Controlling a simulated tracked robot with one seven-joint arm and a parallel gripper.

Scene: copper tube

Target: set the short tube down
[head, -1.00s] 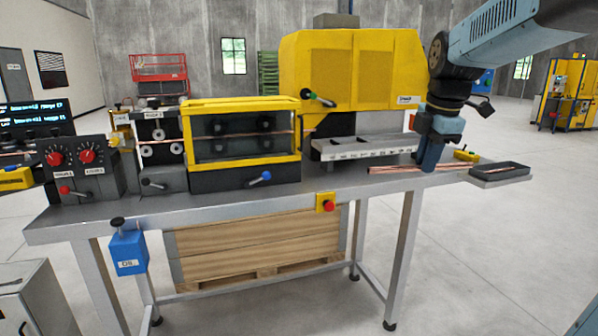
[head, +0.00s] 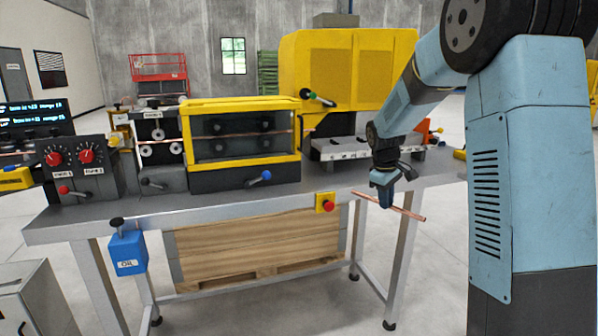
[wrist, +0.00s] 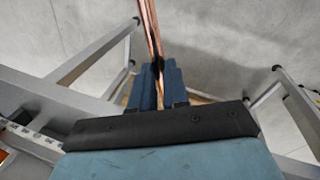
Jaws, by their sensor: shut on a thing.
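My gripper (head: 386,200) is shut on a short copper tube (head: 408,212) in front of the bench's front edge in the head view. The tube sticks out on both sides of the jaws, its right end a little lower in the picture. In the wrist view my gripper (wrist: 157,90) closes around the tube (wrist: 150,35), which runs up and away from the jaws over the grey floor. The tube looks clear of the bench top.
The metal bench (head: 240,203) carries a yellow-framed enclosure (head: 240,103) and a yellow machine (head: 345,65) with a grey ledge. A red button on a yellow box (head: 325,203) sits at the front edge.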

